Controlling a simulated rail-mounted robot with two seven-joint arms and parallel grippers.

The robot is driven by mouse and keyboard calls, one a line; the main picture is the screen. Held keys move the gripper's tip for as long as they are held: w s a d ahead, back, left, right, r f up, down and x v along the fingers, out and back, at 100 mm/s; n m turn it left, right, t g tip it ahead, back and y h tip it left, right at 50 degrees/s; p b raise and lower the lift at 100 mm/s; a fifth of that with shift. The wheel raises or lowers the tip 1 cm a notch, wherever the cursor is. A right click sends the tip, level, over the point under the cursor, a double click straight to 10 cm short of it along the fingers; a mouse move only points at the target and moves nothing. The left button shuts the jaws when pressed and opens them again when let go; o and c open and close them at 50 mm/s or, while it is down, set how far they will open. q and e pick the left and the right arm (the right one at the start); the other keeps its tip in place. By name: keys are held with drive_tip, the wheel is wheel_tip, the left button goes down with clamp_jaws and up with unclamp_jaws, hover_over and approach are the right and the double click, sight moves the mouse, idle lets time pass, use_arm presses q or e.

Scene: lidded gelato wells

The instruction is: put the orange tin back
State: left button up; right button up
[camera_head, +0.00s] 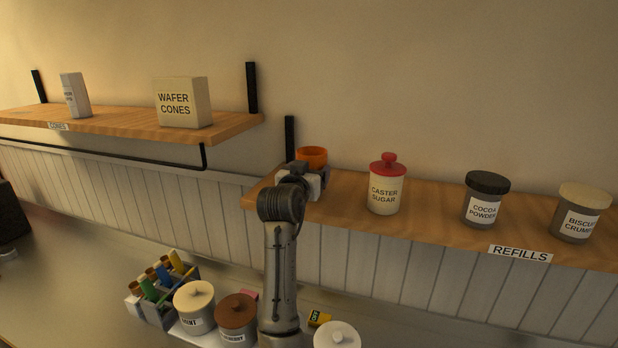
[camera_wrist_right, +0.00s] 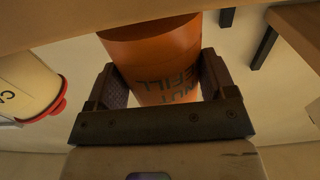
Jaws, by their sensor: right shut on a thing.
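The orange tin (camera_head: 312,155) is at the left end of the right-hand shelf, left of the caster sugar jar. Only its upper part shows in the head view, behind my right gripper (camera_head: 308,178). In the right wrist view the orange tin (camera_wrist_right: 150,62) appears upside down, with a dark label partly reading "NUT REFILL". My right gripper (camera_wrist_right: 165,92) is shut on it, one finger on each side. I cannot tell whether the tin's base touches the shelf. My left gripper is not in view.
The refills shelf (camera_head: 450,222) also holds the caster sugar jar (camera_head: 385,190), cocoa powder jar (camera_head: 483,207) and biscuit crumb jar (camera_head: 577,222). A cones shelf (camera_head: 120,122) is at left. Lidded wells (camera_head: 236,318) and a tool caddy (camera_head: 155,308) stand on the counter below.

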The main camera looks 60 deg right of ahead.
drive_tip(key=shift+f, duration=1)
drive_tip(key=shift+f, duration=0.15)
drive_tip(key=shift+f, duration=0.1)
drive_tip(key=o, duration=0.9)
drive_tip(key=shift+r, duration=0.2)
